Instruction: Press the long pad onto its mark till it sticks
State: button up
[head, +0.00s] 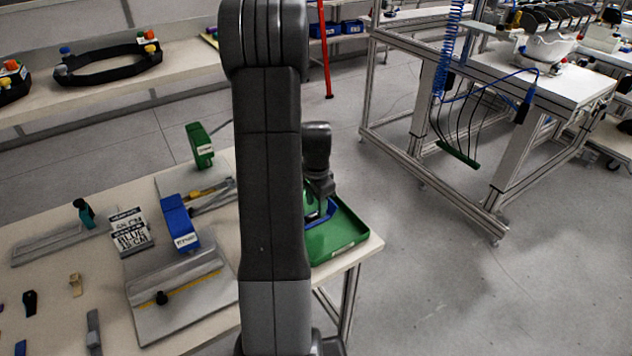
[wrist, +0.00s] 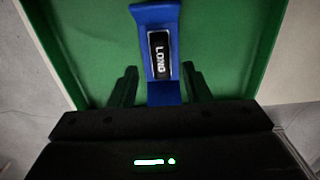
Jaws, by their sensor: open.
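A blue strip-like piece (wrist: 166,92) with a black label reading LONG (wrist: 159,55) lies in the green tray (wrist: 218,45). I cannot tell whether the blue piece is the pad itself or its holder. My gripper (wrist: 160,80) is open, with one dark finger on each side of the blue piece's near end and gaps to it. In the head view, my gripper (head: 322,203) is low over the tray (head: 338,238), and part of the blue piece (head: 312,216) shows beside it. My arm hides part of the tray. I cannot make out a pad mark.
On the table left of my arm are a blue labelled block (head: 179,222), a grey plate with a yellow strip (head: 180,295), a printed card (head: 129,231) and a green labelled block (head: 200,146). Small parts lie at the front left. Open floor lies right of the table.

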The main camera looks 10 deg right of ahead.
aim_at(316, 214)
notch_tip(316, 214, up, 11)
jog(key=shift+f, duration=0.1)
dwell(0.4)
notch_tip(316, 214, down, 14)
jog(key=shift+r, duration=0.25)
dwell(0.4)
notch_tip(316, 214, up, 13)
notch_tip(316, 214, down, 14)
jog(key=shift+s+r, duration=0.1)
jog(key=shift+r, duration=0.15)
notch_tip(316, 214, up, 16)
jog(key=p, duration=1.2)
jog(key=shift+f+p, duration=0.25)
jog(key=shift+p, duration=0.1)
